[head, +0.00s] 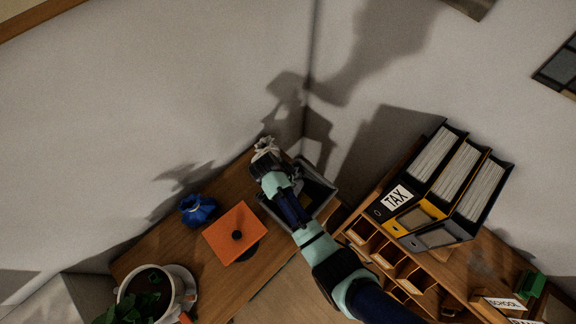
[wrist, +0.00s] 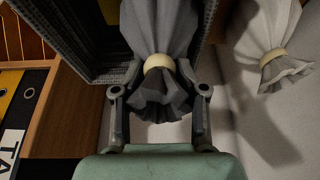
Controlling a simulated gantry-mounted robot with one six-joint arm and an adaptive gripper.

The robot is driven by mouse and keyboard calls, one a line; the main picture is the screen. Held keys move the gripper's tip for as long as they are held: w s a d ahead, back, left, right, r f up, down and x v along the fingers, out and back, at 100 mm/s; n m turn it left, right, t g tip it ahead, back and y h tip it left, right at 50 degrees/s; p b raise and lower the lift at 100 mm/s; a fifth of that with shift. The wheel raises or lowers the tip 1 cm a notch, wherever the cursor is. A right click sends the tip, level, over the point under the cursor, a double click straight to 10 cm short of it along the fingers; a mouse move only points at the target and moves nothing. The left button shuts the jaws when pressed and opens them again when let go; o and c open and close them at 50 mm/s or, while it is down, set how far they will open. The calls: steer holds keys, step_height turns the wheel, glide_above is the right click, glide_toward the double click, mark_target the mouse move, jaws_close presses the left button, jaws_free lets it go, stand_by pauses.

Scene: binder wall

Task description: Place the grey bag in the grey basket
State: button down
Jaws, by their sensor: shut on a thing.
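The grey bag (wrist: 160,65) is gathered at its neck by a pale tie. My gripper (wrist: 160,100) is shut on it just around the tie, in the wrist view. The grey basket (wrist: 100,74) shows behind and to the left of the bag, with dark ribbed walls. The bag overlaps the basket's opening in this view; I cannot tell how deep it hangs. In the head view my gripper (head: 262,168) is at the left rim of the grey basket (head: 325,184). The held bag is hidden or hard to make out there.
A whitish tied bag (wrist: 268,45) is right of the basket, also in the head view (head: 265,147). A blue bag (head: 197,209), an orange square lid (head: 232,228) and a plant pot (head: 152,288) are left. Binders (head: 435,185) stand on a wooden organiser (head: 400,267) to the right.

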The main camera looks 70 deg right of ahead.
steer(key=shift+f, duration=0.3)
steer(key=shift+f, duration=0.3)
steer(key=c, duration=0.6)
jaws_free()
steer(key=shift+c, duration=0.2)
steer(key=shift+r, duration=0.1)
steer(key=shift+r, duration=0.35)
steer(key=v, duration=1.2)
steer(key=shift+p, duration=0.45)
